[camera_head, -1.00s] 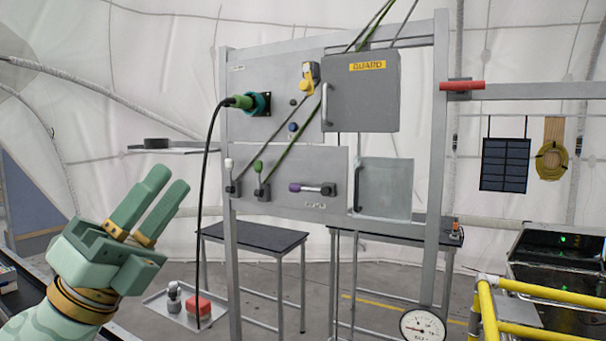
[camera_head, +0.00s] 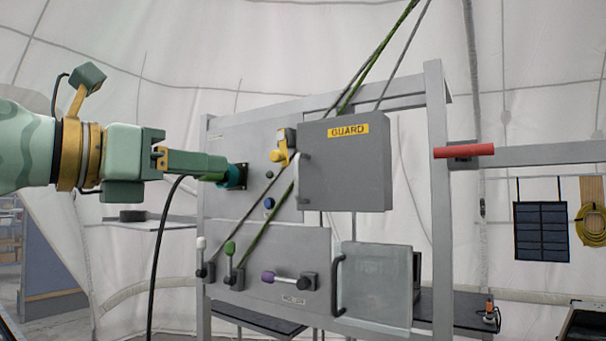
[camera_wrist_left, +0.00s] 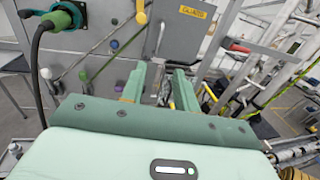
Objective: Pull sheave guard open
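The sheave guard (camera_head: 345,170) is a grey box door with a yellow GUARD label, at the upper middle of the panel in the head view. It looks closed. Its upright handle (camera_head: 304,182) is on its left edge. In the left wrist view the guard (camera_wrist_left: 190,35) is at the top, with the handle (camera_wrist_left: 160,40) ahead of the fingers. My left gripper (camera_head: 222,165) points right, left of the guard and apart from the handle. In the left wrist view its fingers (camera_wrist_left: 160,82) are apart with nothing held between them. My right gripper is not in view.
A green plug with a black cable (camera_head: 165,235) is close behind my left fingers in the head view. A yellow latch piece (camera_head: 281,150) sits just left of the guard. Ropes (camera_head: 365,75) run diagonally past the guard. Levers (camera_head: 229,260) and a lower door (camera_head: 375,285) are below.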

